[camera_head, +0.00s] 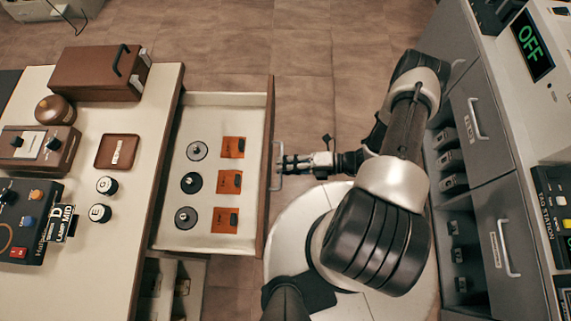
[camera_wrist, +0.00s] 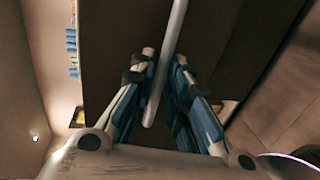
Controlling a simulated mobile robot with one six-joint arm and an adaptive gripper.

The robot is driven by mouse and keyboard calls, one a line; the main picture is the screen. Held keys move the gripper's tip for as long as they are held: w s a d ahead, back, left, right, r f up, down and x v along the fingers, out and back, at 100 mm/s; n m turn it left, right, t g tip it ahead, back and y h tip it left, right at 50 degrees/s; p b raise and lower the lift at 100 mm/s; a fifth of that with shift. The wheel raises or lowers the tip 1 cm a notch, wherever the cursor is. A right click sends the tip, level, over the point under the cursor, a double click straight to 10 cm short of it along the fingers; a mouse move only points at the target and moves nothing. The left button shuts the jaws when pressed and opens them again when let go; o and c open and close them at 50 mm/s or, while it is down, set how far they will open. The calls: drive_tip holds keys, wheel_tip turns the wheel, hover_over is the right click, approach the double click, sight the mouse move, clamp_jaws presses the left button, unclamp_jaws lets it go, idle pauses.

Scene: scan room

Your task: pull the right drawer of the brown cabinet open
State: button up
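The brown cabinet (camera_head: 171,98) with its cream top stands at the left of the head view. One of its drawers (camera_head: 219,100) is pulled well out toward my arm. Inside it lie several dark round discs and several orange cards. Its front panel (camera_head: 266,110) is brown and carries a metal bar handle (camera_head: 275,150). My gripper (camera_head: 284,164) is at this handle, with its fingers on either side of the bar. In the wrist view the grey handle (camera_wrist: 176,25) runs between the fingertips (camera_wrist: 164,60), which are close together around it; exact contact is hard to see.
A grey cabinet (camera_head: 484,155) with a control console on top stands close at the right, behind my arm. A brown box (camera_head: 95,74), a small tray (camera_head: 117,151) and control boxes sit on the cream top. Tiled floor (camera_head: 310,60) is clear beyond the drawer.

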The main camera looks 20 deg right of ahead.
drive_tip(key=shift+o, duration=1.1)
drive_tip(key=shift+s, duration=0.1)
drive_tip(key=v, duration=1.2)
